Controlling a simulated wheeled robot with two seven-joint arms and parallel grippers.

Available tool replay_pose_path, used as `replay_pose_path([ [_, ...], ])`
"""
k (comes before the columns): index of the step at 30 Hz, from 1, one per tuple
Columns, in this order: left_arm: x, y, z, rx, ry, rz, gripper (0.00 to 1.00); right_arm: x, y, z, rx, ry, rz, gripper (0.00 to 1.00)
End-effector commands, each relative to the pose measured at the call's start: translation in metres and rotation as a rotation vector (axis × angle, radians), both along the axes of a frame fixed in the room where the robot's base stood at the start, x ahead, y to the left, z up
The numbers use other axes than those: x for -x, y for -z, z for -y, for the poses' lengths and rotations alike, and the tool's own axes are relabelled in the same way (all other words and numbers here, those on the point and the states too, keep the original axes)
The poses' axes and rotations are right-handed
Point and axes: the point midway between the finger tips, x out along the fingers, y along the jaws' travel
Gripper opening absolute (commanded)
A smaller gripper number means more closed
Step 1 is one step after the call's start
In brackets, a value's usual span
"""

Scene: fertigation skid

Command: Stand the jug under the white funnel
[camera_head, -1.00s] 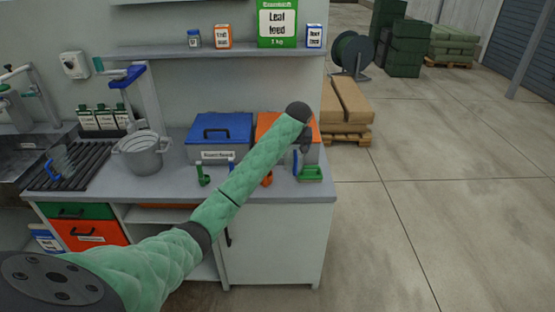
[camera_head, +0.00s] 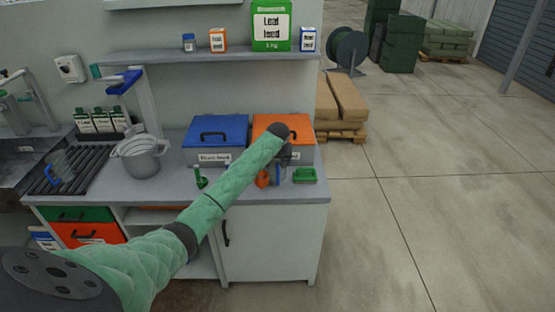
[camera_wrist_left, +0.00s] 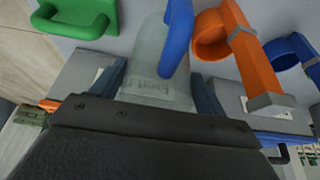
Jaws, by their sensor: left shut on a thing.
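My left gripper (camera_head: 284,158) is at the right end of the bench, in front of the orange-lidded box. In the left wrist view its fingers (camera_wrist_left: 163,95) are shut around a pale, see-through jug (camera_wrist_left: 147,60) with a blue handle (camera_wrist_left: 177,38). In the head view the arm's end hides most of that jug; a little blue shows below the gripper. Another clear vessel with a blue handle (camera_head: 60,170) lies on the black rack at the left. I cannot pick out a white funnel with certainty. My right gripper is not in view.
A grey pot (camera_head: 141,160) stands beside the rack, by a post with a blue bracket (camera_head: 124,82). Blue-lidded (camera_head: 216,133) and orange-lidded boxes (camera_head: 272,126) stand at the back. A green tray (camera_head: 306,175), an orange item (camera_head: 262,179) and a green item (camera_head: 200,178) are near the front edge.

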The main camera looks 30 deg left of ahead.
Motion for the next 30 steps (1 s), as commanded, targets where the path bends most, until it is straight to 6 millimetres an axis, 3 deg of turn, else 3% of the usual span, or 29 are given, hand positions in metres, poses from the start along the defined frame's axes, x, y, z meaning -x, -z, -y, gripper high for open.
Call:
replay_pose_path([
  [10,0.0,0.002,0.0,0.0,0.0,0.0,0.38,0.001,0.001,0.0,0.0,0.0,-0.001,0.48],
  [11,0.0,0.003,0.0,0.0,0.0,0.0,0.78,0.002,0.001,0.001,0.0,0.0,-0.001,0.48],
  [14,0.0,0.003,0.0,0.0,0.0,0.0,0.97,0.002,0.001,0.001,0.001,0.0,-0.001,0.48],
  [25,0.0,-0.001,0.001,0.0,0.0,0.0,0.97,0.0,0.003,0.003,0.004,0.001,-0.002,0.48],
  [30,0.007,-0.019,0.005,0.0,0.002,0.002,0.97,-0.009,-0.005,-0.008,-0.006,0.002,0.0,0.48],
])
